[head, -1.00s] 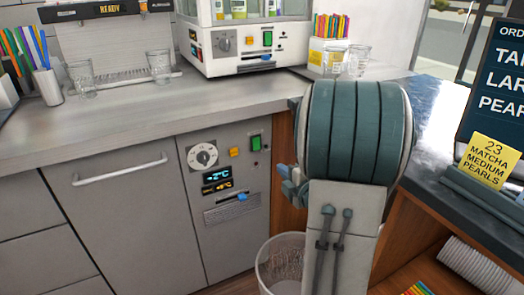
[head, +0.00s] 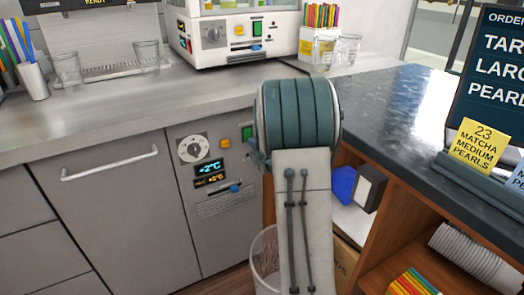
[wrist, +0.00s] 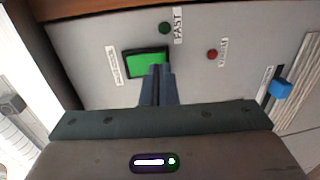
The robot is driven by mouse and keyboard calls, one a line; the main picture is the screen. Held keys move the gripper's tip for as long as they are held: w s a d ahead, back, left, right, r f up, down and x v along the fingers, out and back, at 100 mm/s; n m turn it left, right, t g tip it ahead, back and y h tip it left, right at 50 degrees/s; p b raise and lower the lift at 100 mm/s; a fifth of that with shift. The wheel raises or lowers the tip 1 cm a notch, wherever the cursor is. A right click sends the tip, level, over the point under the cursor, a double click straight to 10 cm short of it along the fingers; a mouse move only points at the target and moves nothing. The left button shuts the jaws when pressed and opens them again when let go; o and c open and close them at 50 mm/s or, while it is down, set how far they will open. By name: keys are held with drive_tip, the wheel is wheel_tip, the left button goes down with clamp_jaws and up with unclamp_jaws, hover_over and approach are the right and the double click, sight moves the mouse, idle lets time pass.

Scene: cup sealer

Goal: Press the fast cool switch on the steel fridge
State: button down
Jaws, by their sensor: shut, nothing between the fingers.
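The steel fridge (head: 110,205) stands under the counter, with its control panel (head: 225,212) right of the door. A green rocker switch (head: 247,132) is at the panel's upper right, partly beside my arm in the head view. In the wrist view the green switch (wrist: 147,63) sits in a black frame, near a dark green lamp (wrist: 165,28) with a label that reads FAST. My gripper (wrist: 157,72) is shut and empty. Its fingertips overlap the switch's lower right part in the wrist view; I cannot tell whether they touch it. My arm hides the fingers in the head view.
The panel also has a dial (head: 193,149), an orange button (head: 225,143), a display reading about +2°C (head: 208,168) and a blue slider (wrist: 280,88). A red lamp (wrist: 212,54) is right of the switch.

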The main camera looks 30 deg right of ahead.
drive_tip(key=shift+w+f, duration=0.1)
drive_tip(key=shift+w, duration=0.35)
drive_tip(key=shift+f+b, duration=0.1)
drive_tip(key=shift+b, duration=0.2)
drive_tip(key=s+f+b, duration=0.1)
drive_tip(key=s+b, duration=0.2)
drive_tip(key=s, duration=1)
drive_tip(key=shift+s+d+f, duration=0.25)
drive_tip(key=shift+s+f, duration=0.05)
